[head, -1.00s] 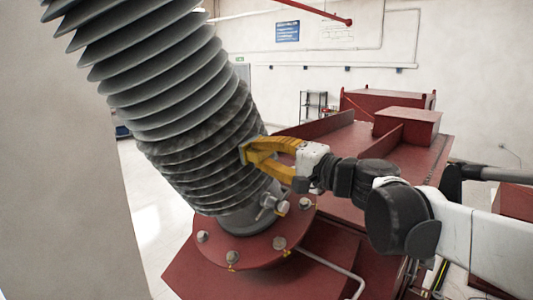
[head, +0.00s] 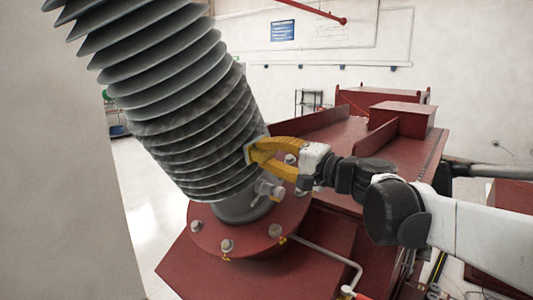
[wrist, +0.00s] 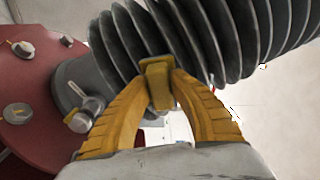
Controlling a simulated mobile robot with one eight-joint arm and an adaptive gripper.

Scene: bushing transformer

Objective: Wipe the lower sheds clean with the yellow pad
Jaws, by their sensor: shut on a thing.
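The grey ribbed bushing (head: 165,75) leans up to the left. Its lower sheds (head: 190,150) carry dark, uneven smudges, most plainly around the upper part of this lower group. My gripper (head: 254,151) has yellow fingers and is at the right side of the lower sheds. In the wrist view my gripper (wrist: 160,90) is shut on the yellow pad (wrist: 157,72), a small block between the fingertips. The pad lies against or just in front of the shed edges (wrist: 125,45); I cannot tell if it touches. The sheds' far side is hidden.
Below the sheds is a round red flange (head: 205,240) with several bolts. A metal fitting (head: 268,190) sticks out just under my gripper, and shows left of it in the wrist view (wrist: 85,112). The red transformer tank (head: 330,130) extends behind. A pale surface fills the left edge.

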